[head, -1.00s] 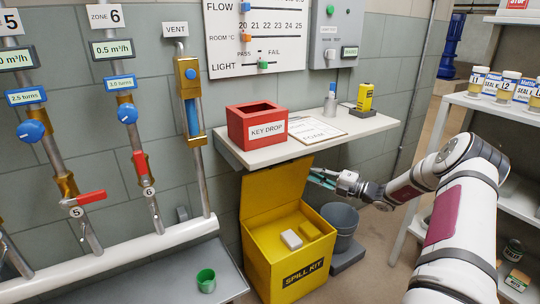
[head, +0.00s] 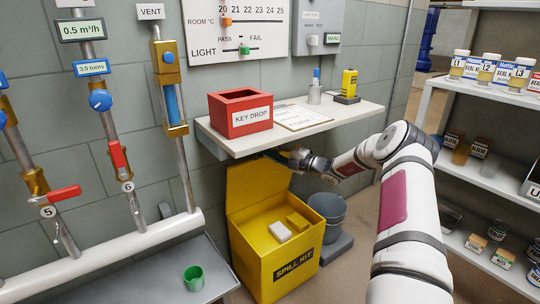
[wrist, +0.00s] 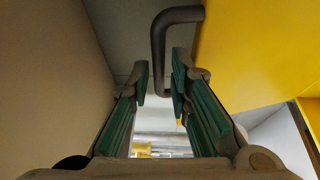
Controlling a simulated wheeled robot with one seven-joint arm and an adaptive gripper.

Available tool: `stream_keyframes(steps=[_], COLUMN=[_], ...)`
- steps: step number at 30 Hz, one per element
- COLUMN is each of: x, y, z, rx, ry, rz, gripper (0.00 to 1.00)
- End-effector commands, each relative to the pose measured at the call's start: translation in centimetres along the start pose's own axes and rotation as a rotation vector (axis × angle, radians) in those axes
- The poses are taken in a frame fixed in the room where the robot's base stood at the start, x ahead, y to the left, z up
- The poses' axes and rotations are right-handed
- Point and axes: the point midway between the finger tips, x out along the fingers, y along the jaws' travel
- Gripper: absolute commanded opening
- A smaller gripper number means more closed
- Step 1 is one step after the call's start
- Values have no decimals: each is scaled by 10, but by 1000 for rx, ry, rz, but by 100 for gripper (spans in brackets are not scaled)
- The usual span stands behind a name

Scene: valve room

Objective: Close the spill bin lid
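The yellow spill bin (head: 287,268), marked SPILL KIT, stands on the floor below the wall shelf. Its yellow lid (head: 258,187) is open, raised at the back of the bin. My gripper (head: 272,154) is at the lid's upper edge, just under the shelf; its fingertips are hard to make out there. In the wrist view my gripper (wrist: 160,78) is open, its two green-padded fingers apart. A bent grey handle (wrist: 158,45) beside the yellow lid (wrist: 245,55) runs down between the fingertips. I cannot tell whether either finger touches it.
The shelf (head: 330,130) is close above my gripper and bears a red key drop box (head: 240,113). A white block (head: 280,231) and a yellow block (head: 298,221) lie in the bin. A grey bucket (head: 328,214) stands right of it. A shelving rack (head: 490,180) is at right.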

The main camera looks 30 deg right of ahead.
Motion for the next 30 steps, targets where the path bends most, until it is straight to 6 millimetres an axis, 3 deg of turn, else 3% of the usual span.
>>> stream_keyframes(steps=[4,13,14,16,25,30], x=[10,12,12,12,11,-3], y=[0,0,0,0,0,-3], z=[0,0,0,0,-1,-6], rx=[0,0,0,0,0,-8], ry=[0,-1,-1,-1,-1,-2], rz=[0,0,0,0,3,33], gripper=[18,18,16,0,0,0])
